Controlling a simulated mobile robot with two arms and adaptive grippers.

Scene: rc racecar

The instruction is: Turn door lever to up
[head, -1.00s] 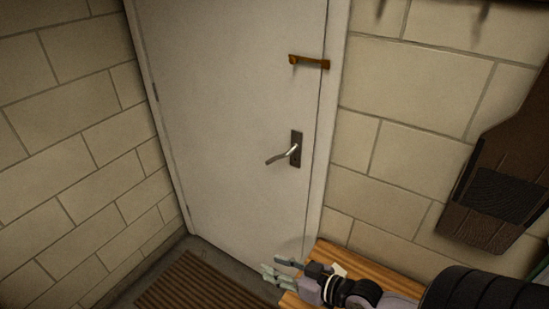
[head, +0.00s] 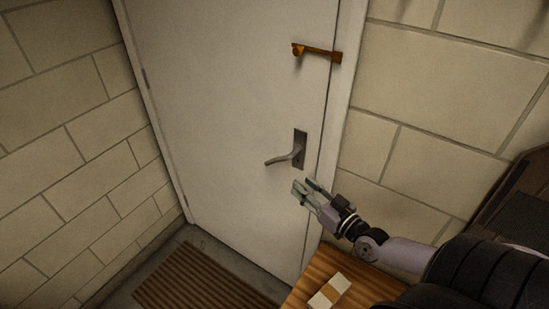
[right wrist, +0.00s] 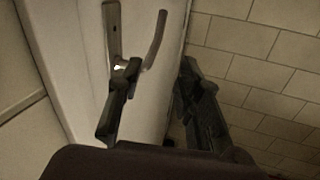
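The door lever (head: 282,158) is a grey metal handle on a dark plate, on the right side of a closed white door (head: 220,110). It points left and slightly down in the head view. My right gripper (head: 305,184) is open and empty, just below the lever and apart from it in the head view. In the right wrist view the lever (right wrist: 155,40) shows beyond the two spread fingers of the right gripper (right wrist: 157,85), with nothing between them. My left gripper is not in view.
An orange-brown latch (head: 318,53) is on the door edge above the lever. A wooden surface (head: 365,285) with a small pale block (head: 330,291) lies below my right arm. A ribbed brown mat (head: 200,280) is on the floor. Block walls stand on both sides.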

